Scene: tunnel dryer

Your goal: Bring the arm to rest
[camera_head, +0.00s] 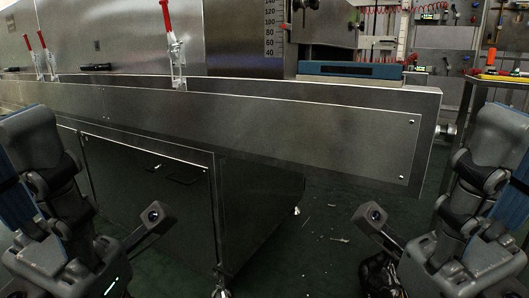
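My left arm stands at the left edge, with its wrist (60,265) at the bottom-left corner and a small camera bracket (152,216) reaching out from it. The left gripper's fingers are not visible. My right arm stands at the right edge, with its wrist (455,265) at the bottom right and a similar bracket (376,213). A dark jointed part that appears to be my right gripper (380,274) shows below that bracket, cut off by the bottom edge. I cannot see its fingertips clearly. Both arms are apart from the machine in the picture.
The long steel tunnel dryer (290,130) crosses the view, with red-handled clamps (174,45) and a lower cabinet (150,195). A table with a yellow top (505,78) stands at the right.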

